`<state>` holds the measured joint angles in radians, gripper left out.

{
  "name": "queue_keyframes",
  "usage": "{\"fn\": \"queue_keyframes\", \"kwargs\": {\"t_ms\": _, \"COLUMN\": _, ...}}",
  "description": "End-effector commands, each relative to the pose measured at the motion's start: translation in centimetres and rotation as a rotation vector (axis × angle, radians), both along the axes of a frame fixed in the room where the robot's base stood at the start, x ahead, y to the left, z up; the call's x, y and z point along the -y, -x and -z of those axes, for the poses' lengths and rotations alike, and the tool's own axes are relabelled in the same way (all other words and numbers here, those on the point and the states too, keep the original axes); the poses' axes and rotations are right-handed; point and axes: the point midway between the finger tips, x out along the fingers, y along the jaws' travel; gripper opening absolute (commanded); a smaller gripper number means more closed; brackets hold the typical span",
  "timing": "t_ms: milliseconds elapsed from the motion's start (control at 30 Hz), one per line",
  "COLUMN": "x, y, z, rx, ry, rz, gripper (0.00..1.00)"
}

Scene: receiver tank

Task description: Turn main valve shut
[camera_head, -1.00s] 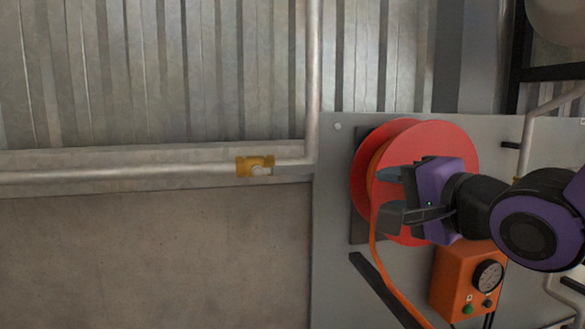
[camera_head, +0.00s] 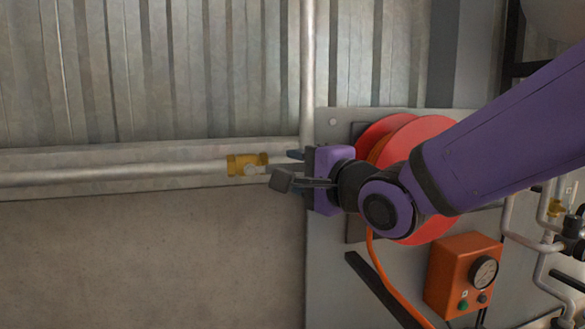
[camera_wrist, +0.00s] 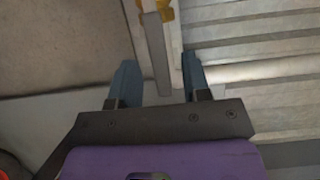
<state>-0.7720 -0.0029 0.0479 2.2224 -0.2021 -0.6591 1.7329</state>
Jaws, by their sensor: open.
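A yellow brass valve (camera_head: 240,165) sits on the horizontal wall pipe at the left of the head view. In the wrist view the valve (camera_wrist: 166,12) shows at the top edge, with a flat grey lever (camera_wrist: 156,50) running from it toward me. My gripper (camera_head: 285,167) is open, just right of the valve, with its fingers pointing left toward it. In the wrist view the lever's near end lies between the two fingers of my gripper (camera_wrist: 159,65). I see a gap on each side, and I cannot tell the depth exactly.
A red hose reel (camera_head: 425,138) with an orange hose stands behind my arm on a grey panel (camera_head: 330,270). An orange gauge box (camera_head: 458,262) is below it. Pipes with another yellow fitting (camera_head: 556,206) are at the far right. The wall left of the valve is clear.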

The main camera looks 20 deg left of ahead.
Motion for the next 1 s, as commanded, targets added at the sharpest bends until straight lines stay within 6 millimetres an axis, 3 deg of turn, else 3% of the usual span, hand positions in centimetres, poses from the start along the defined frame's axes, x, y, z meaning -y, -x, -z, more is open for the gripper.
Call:
{"fn": "queue_keyframes", "kwargs": {"t_ms": 200, "x": -1.5, "y": -1.1, "z": 0.1, "rx": 0.000, "ry": 0.002, "rz": 0.000, "gripper": 0.44}}
{"fn": "queue_keyframes", "kwargs": {"t_ms": 533, "x": -1.7, "y": -1.2, "z": 0.0, "rx": 0.002, "ry": 0.001, "rz": 0.000, "gripper": 0.44}}
{"fn": "queue_keyframes", "kwargs": {"t_ms": 733, "x": -1.6, "y": -1.2, "z": 0.0, "rx": 0.001, "ry": 0.001, "rz": 0.000, "gripper": 0.00}}
{"fn": "queue_keyframes", "kwargs": {"t_ms": 1000, "x": -1.8, "y": -1.2, "z": 0.1, "rx": -0.004, "ry": -0.007, "rz": 0.000, "gripper": 0.00}}
